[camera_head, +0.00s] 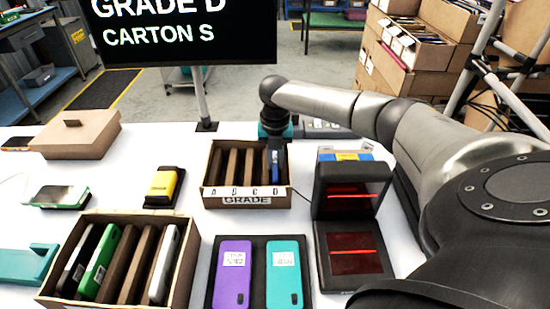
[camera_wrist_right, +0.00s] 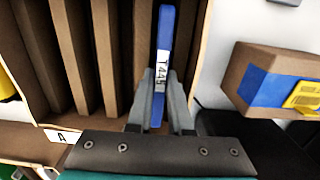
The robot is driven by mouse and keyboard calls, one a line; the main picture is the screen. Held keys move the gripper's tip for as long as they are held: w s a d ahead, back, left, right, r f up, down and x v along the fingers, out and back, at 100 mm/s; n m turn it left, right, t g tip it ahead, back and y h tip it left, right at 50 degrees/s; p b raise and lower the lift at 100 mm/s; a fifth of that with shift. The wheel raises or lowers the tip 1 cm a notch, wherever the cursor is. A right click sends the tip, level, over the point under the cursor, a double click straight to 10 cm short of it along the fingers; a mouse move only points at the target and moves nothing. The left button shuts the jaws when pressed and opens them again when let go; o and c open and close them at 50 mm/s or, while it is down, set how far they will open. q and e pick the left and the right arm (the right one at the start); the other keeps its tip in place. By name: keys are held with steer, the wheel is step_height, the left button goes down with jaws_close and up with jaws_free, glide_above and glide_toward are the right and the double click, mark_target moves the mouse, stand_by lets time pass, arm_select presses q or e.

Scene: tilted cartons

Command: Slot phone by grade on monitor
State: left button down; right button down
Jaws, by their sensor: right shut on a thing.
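The monitor (camera_head: 185,30) reads GRADE D, CARTON S. The carton labelled GRADE (camera_head: 246,199) has slots marked A, B, C and D between brown dividers. My right gripper (camera_wrist_right: 165,88) is shut on a blue phone (camera_wrist_right: 164,40), seen edge-on with a white label reading T445. The phone stands upright in the rightmost slot, D, and also shows in the head view (camera_head: 277,160). My left gripper is not in view.
A front-left carton (camera_head: 110,219) holds several upright phones. A purple phone (camera_head: 233,272) and a teal phone (camera_head: 284,273) lie on a dark tray. A black scanner (camera_head: 352,255) with red lines stands right of them. A brown lidded box (camera_head: 80,140) sits back left.

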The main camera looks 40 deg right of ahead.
steer(key=c, duration=0.8)
jaws_free()
steer(key=shift+o, duration=0.2)
step_height(320, 180, up, 15)
steer(key=p, duration=0.2)
steer(key=shift+s+a+r, duration=0.15)
steer(key=shift+s+a, duration=0.05)
steer(key=shift+s, duration=0.05)
steer(key=shift+p, duration=0.3)
step_height(320, 180, up, 7)
steer(key=p, duration=0.9)
steer(key=shift+p, duration=0.4)
